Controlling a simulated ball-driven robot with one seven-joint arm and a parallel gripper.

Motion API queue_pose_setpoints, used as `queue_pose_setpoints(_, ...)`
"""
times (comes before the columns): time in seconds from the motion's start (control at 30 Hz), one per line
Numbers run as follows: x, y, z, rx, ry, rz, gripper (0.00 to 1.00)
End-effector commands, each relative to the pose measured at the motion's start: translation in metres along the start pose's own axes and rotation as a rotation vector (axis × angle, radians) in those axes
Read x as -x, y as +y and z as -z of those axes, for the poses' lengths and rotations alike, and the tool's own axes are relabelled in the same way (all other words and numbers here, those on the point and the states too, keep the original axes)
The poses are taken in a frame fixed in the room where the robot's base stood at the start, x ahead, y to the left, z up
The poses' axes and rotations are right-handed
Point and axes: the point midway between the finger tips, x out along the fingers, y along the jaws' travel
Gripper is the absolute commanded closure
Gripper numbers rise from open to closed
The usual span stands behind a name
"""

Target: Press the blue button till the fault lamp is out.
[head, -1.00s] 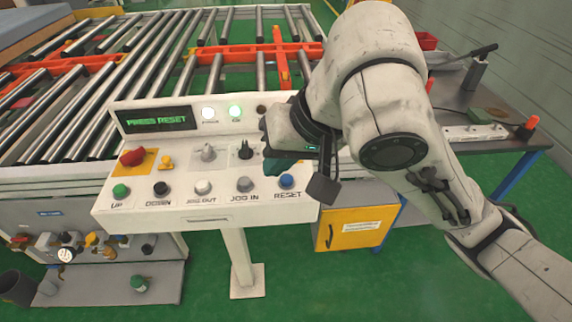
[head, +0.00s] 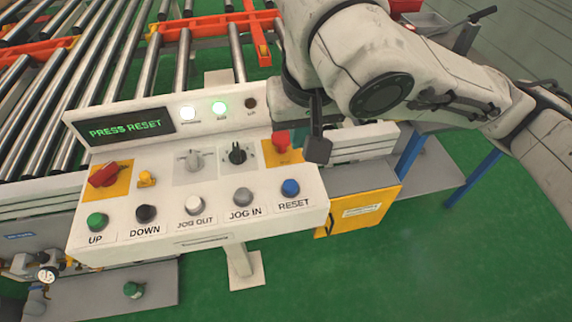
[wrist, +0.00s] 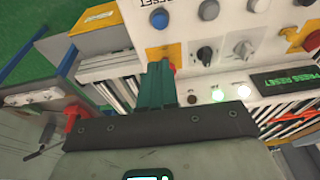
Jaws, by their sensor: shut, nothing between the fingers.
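The blue button (head: 290,187), labelled RESET, is at the front right of the white control panel (head: 190,222). It also shows at the top of the wrist view (wrist: 159,19). The panel's display (head: 125,129) reads PRESS RESET. Of three small lamps, the white (head: 188,113) and green (head: 219,107) glow and the right one (head: 250,103) is dark; I cannot read which is the fault lamp. My gripper (wrist: 158,66) is shut and empty, its green fingers apart from the blue button. In the head view its fingertips are hidden.
A red knob (head: 281,139) on a yellow plate lies behind the blue button, near my fingers. Grey JOG IN button (head: 243,197) is just left of the blue one. Rollers (head: 120,75) lie behind the panel. Green floor (head: 400,270) is clear at front right.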

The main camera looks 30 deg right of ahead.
Motion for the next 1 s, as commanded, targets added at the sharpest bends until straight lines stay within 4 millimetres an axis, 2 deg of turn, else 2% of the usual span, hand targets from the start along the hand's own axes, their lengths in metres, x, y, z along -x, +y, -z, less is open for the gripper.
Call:
queue_pose_setpoints(0.23,-0.001,0.000,0.000,0.001,0.000,0.001,1.00)
queue_pose_setpoints(0.37,-0.010,-0.001,-0.001,0.000,-0.002,0.002,1.00)
queue_pose_setpoints(0.87,-0.100,0.000,0.000,0.000,-0.002,-0.001,1.00)
queue_pose_setpoints(1.0,-0.119,-0.001,-0.007,0.001,0.000,0.001,1.00)
